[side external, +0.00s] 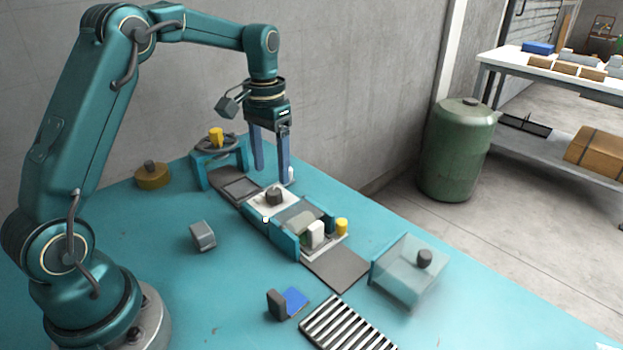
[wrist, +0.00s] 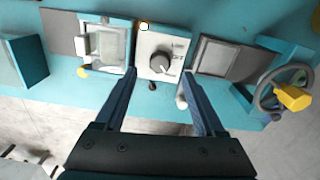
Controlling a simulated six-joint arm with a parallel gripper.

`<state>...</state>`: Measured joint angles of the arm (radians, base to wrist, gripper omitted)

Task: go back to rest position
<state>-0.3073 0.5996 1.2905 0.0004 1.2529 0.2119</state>
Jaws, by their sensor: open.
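My gripper (side external: 270,172) hangs from the arm with its two blue fingers pointing down and apart, with nothing between them. It is above the row of fixtures, close to the white panel with a dark dial (side external: 273,196). In the wrist view the open fingers (wrist: 160,74) spread on either side of that dial (wrist: 161,63), which has a white pointer line. I cannot tell the exact height of the fingertips above the panel. No buffing brush can be made out for certain.
A handwheel (side external: 216,145) with a yellow knob stands behind the gripper. A clear-lidded fixture (wrist: 104,48) adjoins the dial panel. A grey block (side external: 203,235), a clear box (side external: 408,270) and a slatted grate (side external: 347,326) occupy the teal table. A wall rises behind.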

